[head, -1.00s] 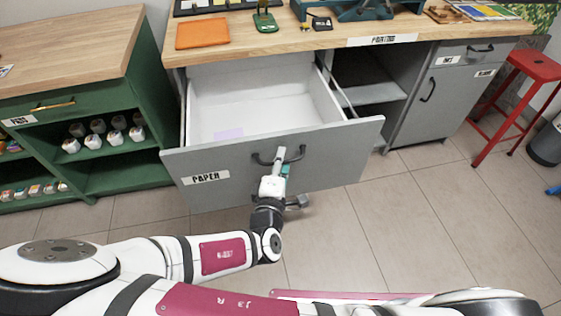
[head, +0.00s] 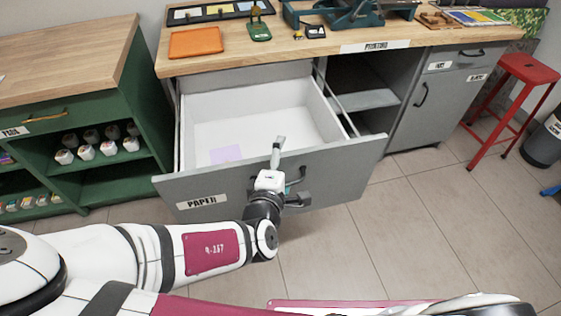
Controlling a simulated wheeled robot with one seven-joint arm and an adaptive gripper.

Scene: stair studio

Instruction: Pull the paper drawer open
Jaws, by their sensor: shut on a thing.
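The grey paper drawer (head: 345,175) stands far out from the cabinet under the wooden counter. Its front carries a "PAPER" label (head: 202,201) at the left. The white inside is open to view, with a flat lilac sheet (head: 226,154) on its floor. My gripper (head: 278,158) is at the middle of the drawer front, shut on the dark bar handle (head: 297,182). One finger reaches up above the front's top edge. My gripper hides much of the handle, and the exact contact is hard to see.
A green shelf unit (head: 120,175) with jars stands at the left. Tools and an orange tray (head: 196,42) lie on the counter (head: 250,55). A red stool (head: 528,70) and a dark bin (head: 545,140) stand at the right.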

